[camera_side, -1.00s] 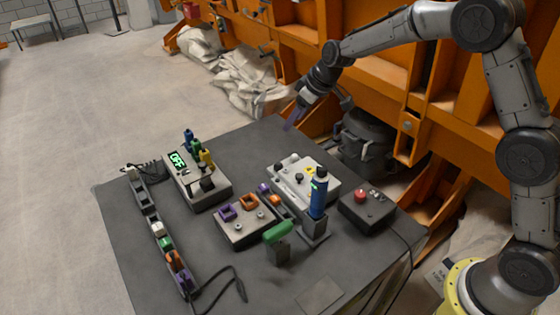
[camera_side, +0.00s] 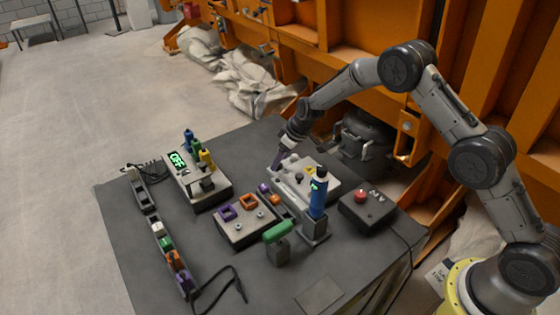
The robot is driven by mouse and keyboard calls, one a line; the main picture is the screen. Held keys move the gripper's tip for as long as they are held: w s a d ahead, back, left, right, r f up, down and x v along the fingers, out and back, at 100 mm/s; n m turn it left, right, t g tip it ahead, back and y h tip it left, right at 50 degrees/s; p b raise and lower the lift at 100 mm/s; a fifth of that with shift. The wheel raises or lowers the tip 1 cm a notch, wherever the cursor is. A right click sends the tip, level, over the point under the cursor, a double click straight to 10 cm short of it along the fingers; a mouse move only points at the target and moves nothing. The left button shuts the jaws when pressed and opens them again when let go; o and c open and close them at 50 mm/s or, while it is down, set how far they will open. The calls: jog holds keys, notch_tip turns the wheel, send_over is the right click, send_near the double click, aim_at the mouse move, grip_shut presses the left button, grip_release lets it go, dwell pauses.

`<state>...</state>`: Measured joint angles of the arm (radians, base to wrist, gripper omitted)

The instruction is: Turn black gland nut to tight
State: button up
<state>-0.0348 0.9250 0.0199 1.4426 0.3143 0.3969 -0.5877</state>
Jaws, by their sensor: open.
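My gripper (camera_side: 277,166) points down over the left back corner of the grey box (camera_side: 323,192) in the middle of the table, its purple-tinted fingers open. I see nothing between them. A small black round part (camera_side: 298,176) sits on that box's top, a little right of the fingers. A black fitting (camera_side: 207,184) also stands at the front of the left box (camera_side: 212,202) with the green display. I cannot tell which is the gland nut, or how tight it is. Whether the fingertips touch the box is too small to tell.
A box with a red button (camera_side: 361,196) is at right. A strip of coloured sockets (camera_side: 166,245) lies at left. The table's back left is clear.

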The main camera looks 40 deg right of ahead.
jog(key=shift+x, duration=0.75)
jog(key=shift+c, duration=0.3)
grip_shut()
